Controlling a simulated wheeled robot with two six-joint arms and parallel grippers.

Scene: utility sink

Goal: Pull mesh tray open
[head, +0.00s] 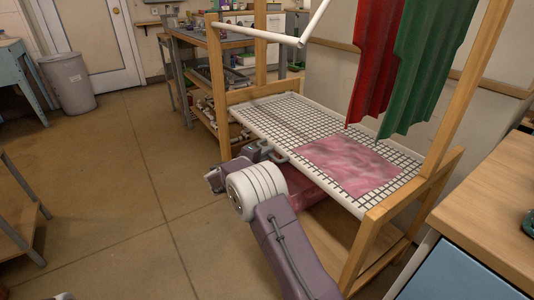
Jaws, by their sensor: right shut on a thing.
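The white mesh tray (250,118) sits level in a wooden rack (360,255), with a pink mottled sheet (345,163) lying on its right part. A grey handle (277,155) shows at the tray's near long edge. My right gripper (264,150) is at this handle and shut on it; my own wrist partly hides the fingers. My right arm reaches in from the bottom of the head view.
Red (376,60) and green (428,65) cloths hang above the tray from the rack. A wooden counter (490,205) stands close at right. A shelf cart (205,75) is behind. The floor (130,190) left of the rack is clear. A grey bin (68,82) stands far left.

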